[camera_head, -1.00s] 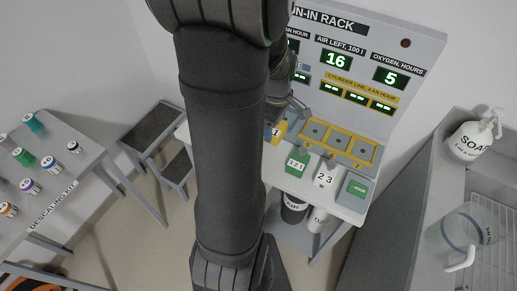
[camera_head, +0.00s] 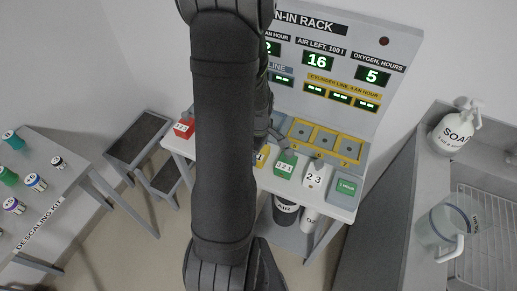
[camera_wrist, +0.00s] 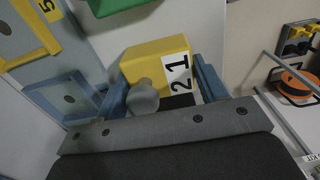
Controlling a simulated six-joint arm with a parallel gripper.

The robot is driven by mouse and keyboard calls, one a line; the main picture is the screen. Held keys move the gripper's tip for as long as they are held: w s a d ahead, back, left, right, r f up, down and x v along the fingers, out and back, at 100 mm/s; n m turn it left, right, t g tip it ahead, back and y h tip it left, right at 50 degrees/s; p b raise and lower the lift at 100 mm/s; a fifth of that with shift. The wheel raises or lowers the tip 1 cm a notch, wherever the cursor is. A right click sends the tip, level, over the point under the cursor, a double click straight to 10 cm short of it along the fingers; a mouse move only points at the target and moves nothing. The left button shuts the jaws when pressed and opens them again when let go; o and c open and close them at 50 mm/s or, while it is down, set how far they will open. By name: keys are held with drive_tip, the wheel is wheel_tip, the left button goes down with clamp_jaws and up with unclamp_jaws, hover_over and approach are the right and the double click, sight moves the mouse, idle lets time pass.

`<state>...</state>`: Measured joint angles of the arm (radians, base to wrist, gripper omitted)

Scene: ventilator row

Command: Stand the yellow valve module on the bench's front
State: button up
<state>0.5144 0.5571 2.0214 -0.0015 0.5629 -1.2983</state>
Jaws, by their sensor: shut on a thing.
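The yellow valve module (camera_wrist: 155,58) carries a white label reading 2 1 and has a grey knob. In the wrist view it sits between the two blue fingers of my gripper (camera_wrist: 163,85), which is shut on it. In the head view the yellow module (camera_head: 261,157) shows only partly beside my dark arm, near the front of the bench (camera_head: 336,206), left of a green module (camera_head: 285,166). My arm hides most of the gripper there. I cannot tell whether the module touches the bench.
A white module (camera_head: 316,176) and a green 1 HOUR block (camera_head: 345,188) stand right of the green module. A red module (camera_head: 184,128) is at the bench's left end. Yellow-framed slots (camera_head: 325,140) lie behind. The sink counter (camera_head: 388,200) is to the right.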

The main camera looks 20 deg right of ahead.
drive_tip(key=shift+f, duration=0.1)
drive_tip(key=o, duration=1.2)
wheel_tip(320, 180, up, 12)
wheel_tip(320, 180, down, 12)
drive_tip(key=shift+f, duration=0.1)
drive_tip(key=shift+r, duration=0.7)
